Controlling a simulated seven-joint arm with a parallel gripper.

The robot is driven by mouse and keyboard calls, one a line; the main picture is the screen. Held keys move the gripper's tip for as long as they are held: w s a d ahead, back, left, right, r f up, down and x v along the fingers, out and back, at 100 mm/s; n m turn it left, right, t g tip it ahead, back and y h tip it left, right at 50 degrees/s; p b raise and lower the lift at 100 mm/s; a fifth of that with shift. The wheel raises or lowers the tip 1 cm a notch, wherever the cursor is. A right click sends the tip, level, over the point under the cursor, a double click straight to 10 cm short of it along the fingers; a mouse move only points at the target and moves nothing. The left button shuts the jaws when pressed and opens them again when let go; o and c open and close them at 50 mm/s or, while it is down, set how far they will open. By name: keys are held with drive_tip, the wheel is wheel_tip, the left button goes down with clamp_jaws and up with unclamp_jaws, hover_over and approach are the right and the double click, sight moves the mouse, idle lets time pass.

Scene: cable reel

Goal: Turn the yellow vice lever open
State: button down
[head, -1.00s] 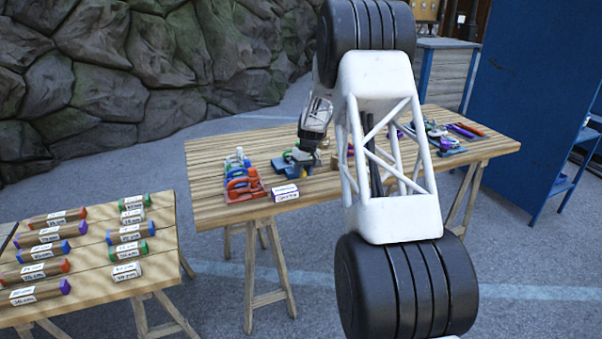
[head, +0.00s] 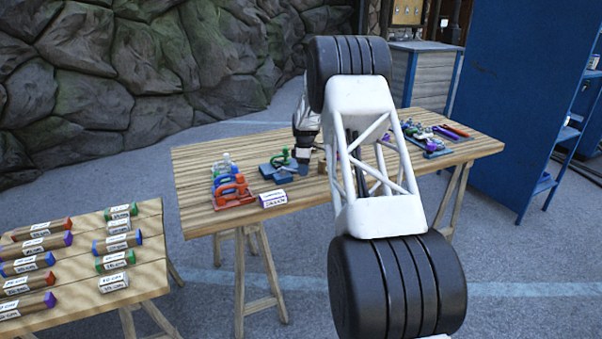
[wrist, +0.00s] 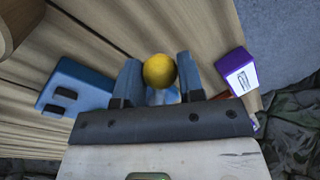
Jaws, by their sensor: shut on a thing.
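In the wrist view, a round yellow knob (wrist: 159,70) sits between the two fingers of my gripper (wrist: 158,82). I take it for the end of the yellow vice lever. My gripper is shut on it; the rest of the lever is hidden. A blue block-like part (wrist: 75,88), apparently of the vice, lies to the left of the fingers. In the head view, my gripper (head: 303,167) points down over the wooden table, just right of the blue vice part (head: 280,165). The yellow knob cannot be made out there.
A purple-and-white label box (head: 273,198) stands near the table's front edge and shows right of my fingers in the wrist view (wrist: 237,72). Red, blue and green clamps (head: 232,190) stand at the left. Coloured tools (head: 430,143) lie at the right. Another table (head: 145,285) holds labelled tubes.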

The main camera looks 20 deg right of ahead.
drive_tip(key=w+n, duration=0.1)
drive_tip(key=w+d+n, duration=0.1)
drive_tip(key=n, duration=0.1)
drive_tip(key=w+n, duration=0.1)
drive_tip(key=shift+w+d+n+h, duration=0.1)
drive_tip(key=shift+d+n+h, duration=0.2)
drive_tip(key=shift+h, duration=0.1)
drive_tip(key=shift+w+d+r+n+h, duration=0.1)
drive_tip(key=shift+w+n+h, duration=0.05)
drive_tip(key=shift+w+n, duration=0.7)
drive_tip(key=shift+w+d+n+h, duration=0.15)
drive_tip(key=shift+w+n, duration=0.4)
drive_tip(key=shift+n, duration=0.5)
drive_tip(key=c, duration=0.8)
unclamp_jaws()
drive_tip(key=shift+o, duration=0.2)
drive_tip(key=shift+r, duration=0.1)
wheel_tip(320, 180, up, 7)
drive_tip(key=w, duration=0.1)
drive_tip(key=shift+w+a+r, duration=0.2)
drive_tip(key=shift+w+a, duration=0.05)
